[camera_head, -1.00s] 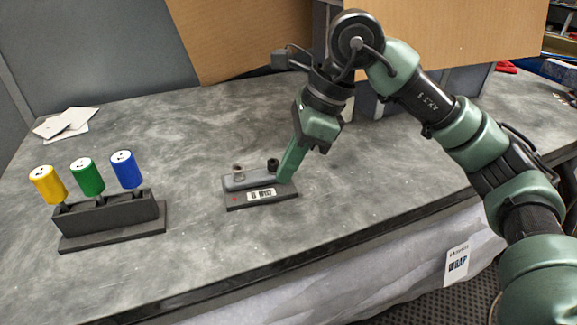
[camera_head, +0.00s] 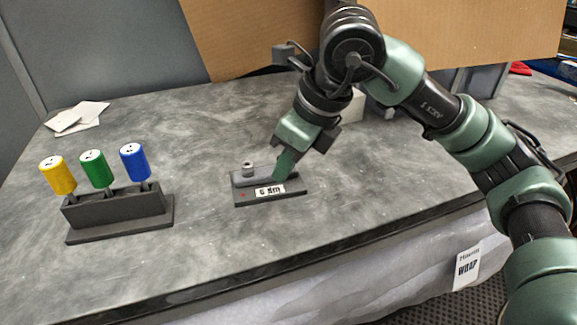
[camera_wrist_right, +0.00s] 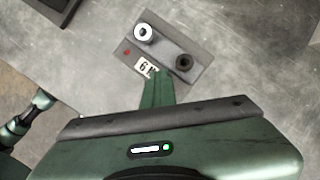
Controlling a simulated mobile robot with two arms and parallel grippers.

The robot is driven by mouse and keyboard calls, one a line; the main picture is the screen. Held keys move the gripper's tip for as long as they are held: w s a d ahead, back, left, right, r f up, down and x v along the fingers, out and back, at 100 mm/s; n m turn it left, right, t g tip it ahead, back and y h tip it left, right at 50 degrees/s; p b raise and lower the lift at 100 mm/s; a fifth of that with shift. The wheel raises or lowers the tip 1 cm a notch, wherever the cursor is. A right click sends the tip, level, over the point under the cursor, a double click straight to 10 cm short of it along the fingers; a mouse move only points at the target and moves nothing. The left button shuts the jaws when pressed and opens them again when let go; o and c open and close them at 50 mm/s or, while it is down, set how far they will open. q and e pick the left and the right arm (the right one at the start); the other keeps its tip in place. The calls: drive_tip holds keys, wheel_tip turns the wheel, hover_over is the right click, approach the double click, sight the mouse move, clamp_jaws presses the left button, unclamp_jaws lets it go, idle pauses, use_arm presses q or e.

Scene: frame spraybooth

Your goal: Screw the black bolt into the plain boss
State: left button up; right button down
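A dark block (camera_head: 243,198) lies on the grey table with a "6 MM" label (camera_head: 270,191) and a red dot. In the right wrist view (camera_wrist_right: 165,48) it carries a silver ring-topped piece (camera_wrist_right: 143,32) by the red dot and a black round piece with a dark centre, apparently the black bolt (camera_wrist_right: 183,62), at the unmarked end. My right gripper (camera_head: 283,168) points down at that end and hides the bolt in the head view. In the wrist view its fingertips (camera_wrist_right: 156,76) look closed together, beside the label, apart from the bolt, holding nothing visible. My left gripper is not in view.
Left of the block, a dark stand (camera_head: 115,210) holds screwdrivers with yellow (camera_head: 57,175), green (camera_head: 96,169) and blue (camera_head: 134,162) handles. White papers (camera_head: 78,117) lie at the back left. A cardboard panel (camera_head: 470,40) stands behind. The table's front edge is near; its middle is clear.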

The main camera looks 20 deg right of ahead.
drive_tip(key=m, duration=0.1)
drive_tip(key=a+m+h, duration=0.1)
drive_tip(key=shift+w+m+t, duration=0.15)
drive_tip(key=shift+m+t, duration=0.15)
drive_tip(key=shift+m, duration=0.1)
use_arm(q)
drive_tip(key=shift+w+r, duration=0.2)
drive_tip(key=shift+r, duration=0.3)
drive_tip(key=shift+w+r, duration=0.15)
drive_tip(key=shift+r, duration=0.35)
use_arm(e)
drive_tip(key=shift+w+a+m, duration=0.1)
drive_tip(key=shift+a+m, duration=0.1)
drive_tip(key=shift+m, duration=0.3)
drive_tip(key=shift+w+a+m+t+h+b, duration=0.2)
drive_tip(key=shift+m+h+b, duration=0.1)
drive_tip(key=shift+m, duration=0.3)
drive_tip(key=shift+w+a+m+t+h+b, duration=0.1)
drive_tip(key=shift+a+m+t+h+b, duration=0.15)
drive_tip(key=shift+m, duration=0.35)
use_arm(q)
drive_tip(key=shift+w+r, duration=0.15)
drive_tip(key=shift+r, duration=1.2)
use_arm(e)
drive_tip(key=shift+w+m+h, duration=0.15)
drive_tip(key=shift+m+h, duration=0.1)
drive_tip(key=shift+m, duration=0.35)
